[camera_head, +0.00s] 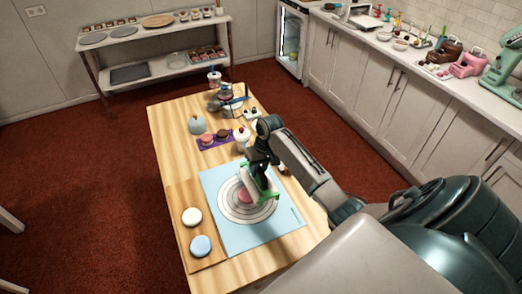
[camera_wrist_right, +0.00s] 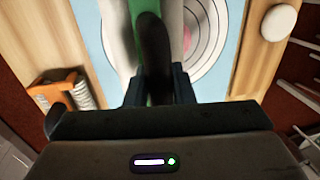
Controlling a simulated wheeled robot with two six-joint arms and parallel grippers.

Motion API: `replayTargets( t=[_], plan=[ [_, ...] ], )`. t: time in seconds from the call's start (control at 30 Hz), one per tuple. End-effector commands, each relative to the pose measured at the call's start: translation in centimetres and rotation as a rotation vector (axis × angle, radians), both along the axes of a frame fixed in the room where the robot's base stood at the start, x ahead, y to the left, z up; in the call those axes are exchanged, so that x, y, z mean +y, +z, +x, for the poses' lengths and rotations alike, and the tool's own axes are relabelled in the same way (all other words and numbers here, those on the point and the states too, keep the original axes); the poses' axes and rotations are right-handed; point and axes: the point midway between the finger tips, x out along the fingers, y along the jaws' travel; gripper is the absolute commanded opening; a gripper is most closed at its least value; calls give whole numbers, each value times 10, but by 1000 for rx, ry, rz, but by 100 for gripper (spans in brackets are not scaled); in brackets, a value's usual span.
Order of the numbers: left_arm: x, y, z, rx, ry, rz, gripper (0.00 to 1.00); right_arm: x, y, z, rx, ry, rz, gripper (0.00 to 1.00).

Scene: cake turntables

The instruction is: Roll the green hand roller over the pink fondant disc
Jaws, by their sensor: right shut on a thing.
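My right gripper (camera_head: 261,164) is shut on the green hand roller (camera_head: 268,186) above the ringed turntable mat. In the right wrist view my right gripper (camera_wrist_right: 157,88) grips the roller's dark handle, and the green frame (camera_wrist_right: 139,22) extends beyond it. The pink fondant disc (camera_head: 244,196) lies on the ringed circle of the light-blue mat (camera_head: 229,238), partly hidden by the roller. A sliver of the disc (camera_wrist_right: 187,40) shows beside the roller in the right wrist view. I cannot tell whether the roller touches the disc. My left gripper is not in view.
A purple tray (camera_head: 214,142), a grey dome (camera_head: 197,125) and several jars stand farther back. An orange tool (camera_wrist_right: 58,90) lies near the mat.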

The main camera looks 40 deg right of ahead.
Motion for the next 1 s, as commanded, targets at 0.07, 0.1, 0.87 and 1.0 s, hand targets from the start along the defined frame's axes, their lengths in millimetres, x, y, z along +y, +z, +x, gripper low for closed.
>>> replayTargets(
  t=[0.07, 0.1, 0.87, 1.0],
  plan=[
    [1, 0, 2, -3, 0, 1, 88, 14, 1, 4, -4, 3, 4, 0],
    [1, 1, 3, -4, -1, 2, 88, 20, 1, 6, -5, 3, 3, 0],
    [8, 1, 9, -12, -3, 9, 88, 110, 2, 28, -3, 0, -1, 0],
    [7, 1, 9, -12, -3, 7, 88, 92, 0, 23, -2, 0, -4, 0]
  ],
)
